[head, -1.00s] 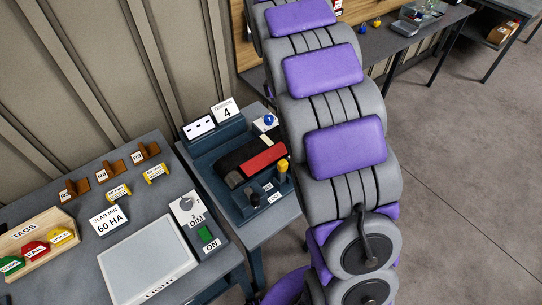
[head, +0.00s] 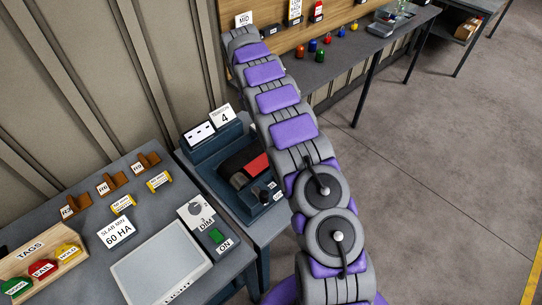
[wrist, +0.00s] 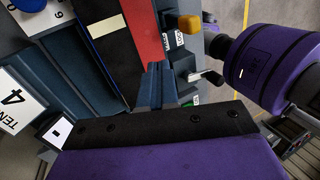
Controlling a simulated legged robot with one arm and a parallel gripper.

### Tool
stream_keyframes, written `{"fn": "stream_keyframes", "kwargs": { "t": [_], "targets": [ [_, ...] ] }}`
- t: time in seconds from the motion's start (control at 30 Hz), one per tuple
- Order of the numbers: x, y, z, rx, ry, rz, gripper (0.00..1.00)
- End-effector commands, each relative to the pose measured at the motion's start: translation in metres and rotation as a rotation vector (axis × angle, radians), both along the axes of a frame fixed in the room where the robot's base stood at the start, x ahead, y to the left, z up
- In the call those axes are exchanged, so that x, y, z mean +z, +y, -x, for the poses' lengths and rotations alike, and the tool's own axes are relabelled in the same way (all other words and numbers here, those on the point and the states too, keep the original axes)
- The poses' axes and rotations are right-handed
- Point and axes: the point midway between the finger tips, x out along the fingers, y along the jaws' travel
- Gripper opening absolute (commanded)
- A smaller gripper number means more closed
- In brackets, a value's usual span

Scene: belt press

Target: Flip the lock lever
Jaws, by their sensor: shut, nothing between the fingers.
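The belt press (head: 215,150) stands on the small table left of my arm in the head view. In the wrist view, a yellow-tipped lever (wrist: 190,23) and a black-knobbed lever with a pale shaft (wrist: 207,77) stick out near its edge. The head view does not show the gripper.
The press carries a red and black block (head: 243,168) and a tension card reading 4 (head: 223,117). The left table holds a light panel (head: 160,265), a dimmer box (head: 205,225) and a tag tray (head: 38,262). A back bench (head: 345,68) holds coloured pieces. The floor at right is clear.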

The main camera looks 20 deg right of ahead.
Motion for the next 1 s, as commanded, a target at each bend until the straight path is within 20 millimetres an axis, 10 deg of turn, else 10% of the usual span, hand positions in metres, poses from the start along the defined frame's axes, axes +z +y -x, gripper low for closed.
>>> {"fn": "stream_keyframes", "kwargs": {
  "t": [1.0],
  "targets": [
    [-0.036,-0.005,0.002,0.055,0.011,-0.028,0.00]
  ]
}}
